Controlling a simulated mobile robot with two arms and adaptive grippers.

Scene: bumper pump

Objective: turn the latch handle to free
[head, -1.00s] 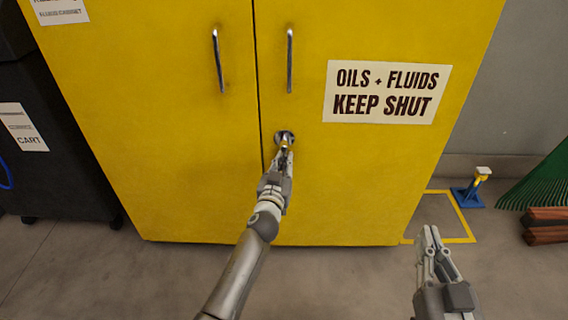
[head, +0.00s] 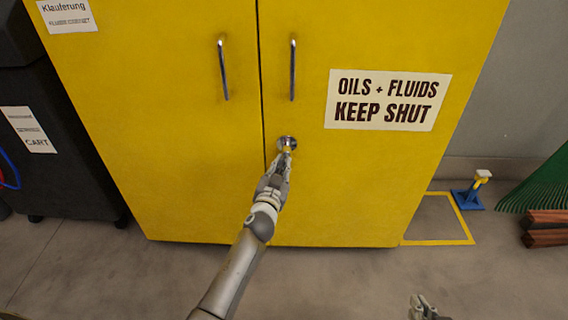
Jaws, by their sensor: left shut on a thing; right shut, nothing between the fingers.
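The latch handle (head: 286,148) shows a small yellow part on a round silver plate (head: 287,141), low on the right door of the yellow cabinet (head: 360,185). My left gripper (head: 285,157) is shut on the latch handle and hides most of it. I cannot tell the handle's exact angle. My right gripper (head: 422,301) is shut and empty at the bottom edge of the view, low in front of the cabinet and partly cut off.
Two silver door handles (head: 222,70) (head: 292,70) stand out above the latch. A dark cart (head: 60,150) stands left. A blue jack-like stand (head: 468,197), a yellow floor outline (head: 440,242) and a green rake-like thing (head: 545,185) are at right. Floor in front is clear.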

